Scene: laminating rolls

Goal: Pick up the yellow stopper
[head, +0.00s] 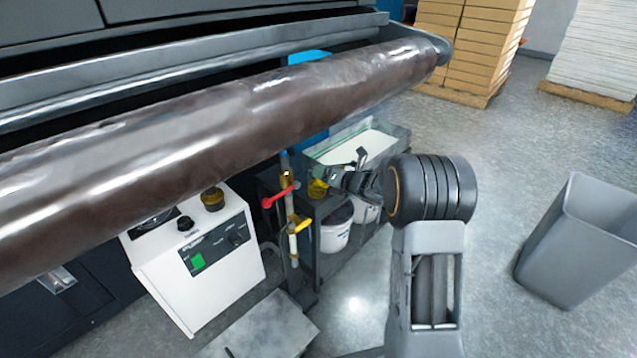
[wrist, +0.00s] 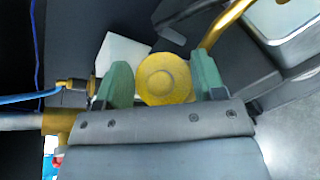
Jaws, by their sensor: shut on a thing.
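The yellow stopper (wrist: 165,80) is a round yellow disc with a raised centre in the wrist view. My gripper (wrist: 163,84) has its two green fingers on either side of it and is shut on it. In the head view the yellow stopper (head: 318,188) shows small at the end of my gripper (head: 331,178), beside the tray and the pipe. The fingers partly hide it there, and I cannot tell whether it touches anything beneath.
A brass pipe with a red-handled valve (head: 279,196) and a yellow-handled valve (head: 303,225) stands left of the gripper. A tray (head: 395,150) tops the dark stand. A large brown roll (head: 220,130) hangs above. A grey bin (head: 575,245) stands on open floor at right.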

